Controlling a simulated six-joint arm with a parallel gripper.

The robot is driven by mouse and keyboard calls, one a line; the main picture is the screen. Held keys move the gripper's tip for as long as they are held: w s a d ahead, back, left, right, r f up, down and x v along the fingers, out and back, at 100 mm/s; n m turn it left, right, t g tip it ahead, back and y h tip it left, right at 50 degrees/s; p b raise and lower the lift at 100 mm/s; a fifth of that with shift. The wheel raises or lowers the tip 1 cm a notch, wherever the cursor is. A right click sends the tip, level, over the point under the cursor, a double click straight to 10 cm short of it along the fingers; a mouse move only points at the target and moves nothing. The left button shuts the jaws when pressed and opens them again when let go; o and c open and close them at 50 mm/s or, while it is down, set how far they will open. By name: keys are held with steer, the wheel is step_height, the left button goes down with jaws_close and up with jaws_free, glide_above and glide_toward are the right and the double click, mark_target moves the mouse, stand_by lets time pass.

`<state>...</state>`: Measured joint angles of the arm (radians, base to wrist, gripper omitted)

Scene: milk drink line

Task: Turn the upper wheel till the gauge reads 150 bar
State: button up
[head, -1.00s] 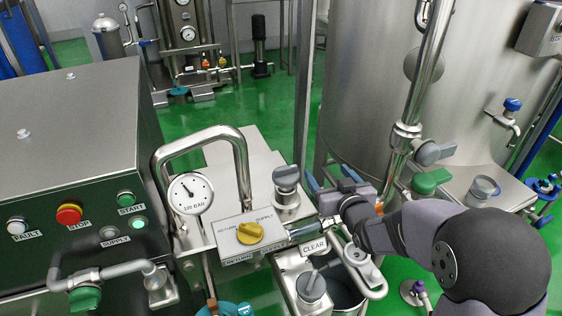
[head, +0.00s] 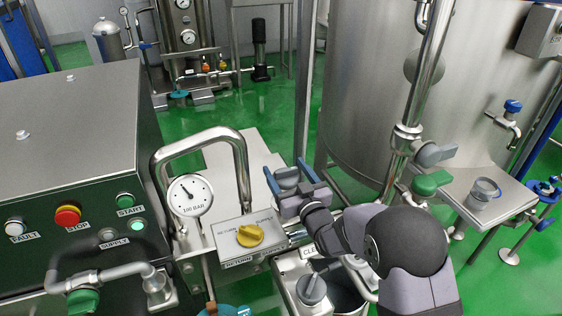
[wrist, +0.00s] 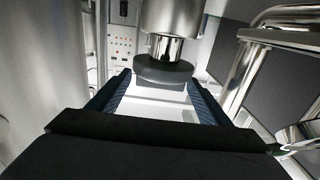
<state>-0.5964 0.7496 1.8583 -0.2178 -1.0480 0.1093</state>
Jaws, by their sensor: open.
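The upper wheel (head: 287,177) is a grey round knob on a steel body, right of the bent steel pipe. It also shows in the wrist view (wrist: 163,71). My gripper (head: 288,171) is open, with its blue fingers on either side of the wheel in the head view. In the wrist view the wheel shows between and beyond the fingertips, with space at both sides; contact is not seen. The round white gauge (head: 189,195) stands left of the wheel.
A second grey wheel (head: 312,288) sits lower, in front of my arm. A yellow selector (head: 250,235) is on the steel box left of my gripper. The bent pipe (head: 205,140) rises close by on the left. A large tank (head: 365,100) stands behind on the right.

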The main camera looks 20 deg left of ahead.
steer(key=shift+p+x, duration=0.3)
steer(key=shift+x, duration=1.7)
steer(key=c, duration=1)
